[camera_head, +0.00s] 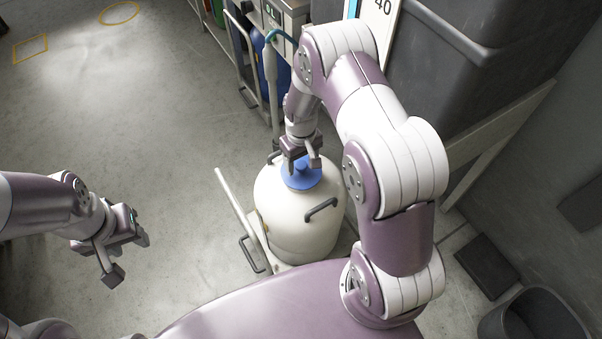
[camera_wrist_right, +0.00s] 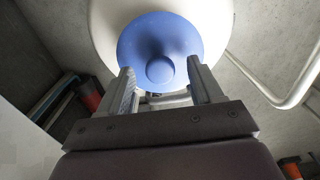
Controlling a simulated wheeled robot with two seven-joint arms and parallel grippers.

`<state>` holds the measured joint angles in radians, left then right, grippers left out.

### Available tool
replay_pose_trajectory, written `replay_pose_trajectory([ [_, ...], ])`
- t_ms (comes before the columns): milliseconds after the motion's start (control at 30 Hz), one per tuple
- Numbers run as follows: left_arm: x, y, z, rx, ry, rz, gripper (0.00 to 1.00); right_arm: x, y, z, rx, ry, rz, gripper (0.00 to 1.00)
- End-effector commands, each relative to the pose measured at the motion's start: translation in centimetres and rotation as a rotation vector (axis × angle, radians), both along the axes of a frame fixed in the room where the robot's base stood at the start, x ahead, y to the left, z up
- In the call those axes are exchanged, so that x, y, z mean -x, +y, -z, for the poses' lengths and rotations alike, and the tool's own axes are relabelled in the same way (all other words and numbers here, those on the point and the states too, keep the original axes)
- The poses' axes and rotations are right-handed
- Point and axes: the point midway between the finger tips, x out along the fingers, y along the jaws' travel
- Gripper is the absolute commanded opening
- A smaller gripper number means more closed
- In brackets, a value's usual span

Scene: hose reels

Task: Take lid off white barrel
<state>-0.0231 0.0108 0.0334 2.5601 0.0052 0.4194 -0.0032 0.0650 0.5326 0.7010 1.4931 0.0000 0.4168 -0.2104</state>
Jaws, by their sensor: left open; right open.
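The white barrel (camera_head: 297,215) stands upright in front of me, with dark handles on its shoulder. Its blue lid (camera_head: 303,178) sits on top. In the right wrist view the lid (camera_wrist_right: 158,47) is a blue disc with a round knob (camera_wrist_right: 160,71) at its middle. My right gripper (camera_head: 302,165) is at the lid from above. In the wrist view its two fingers (camera_wrist_right: 162,85) are open, one on each side of the knob, with gaps visible; I cannot tell how deep they reach. My left gripper (camera_head: 128,252) is open and empty, out to the left over the floor.
A white-framed trolley (camera_head: 240,215) stands at the barrel's left side. A blue cylinder (camera_head: 270,65) and a grey machine are behind. A large grey bin (camera_head: 470,60) stands at the back right, and a dark bucket (camera_head: 535,318) at the lower right. The floor at left is clear.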

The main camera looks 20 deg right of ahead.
Motion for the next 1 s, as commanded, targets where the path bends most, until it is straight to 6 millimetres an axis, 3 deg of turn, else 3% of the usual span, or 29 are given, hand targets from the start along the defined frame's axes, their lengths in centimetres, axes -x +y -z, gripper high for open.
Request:
replay_pose_trajectory([
  [33,0.0,0.0,0.4,0.0,0.0,0.0,0.44,0.0,0.0,0.7,0.0,-0.001,0.0,0.65],
  [233,0.0,0.0,0.2,0.0,0.0,0.0,0.44,-0.1,0.0,0.6,0.001,-0.003,0.0,0.62],
  [400,0.0,0.0,0.2,0.0,0.0,0.0,0.44,-0.1,0.0,0.6,0.0,-0.002,0.0,0.07],
  [767,0.0,0.0,-0.1,0.0,0.0,0.0,0.44,-0.1,0.0,0.0,0.0,-0.002,0.0,0.04],
  [1000,0.0,0.0,-1.7,0.0,0.0,0.0,0.44,-0.1,0.0,-3.8,0.0,-0.004,0.0,0.04],
])
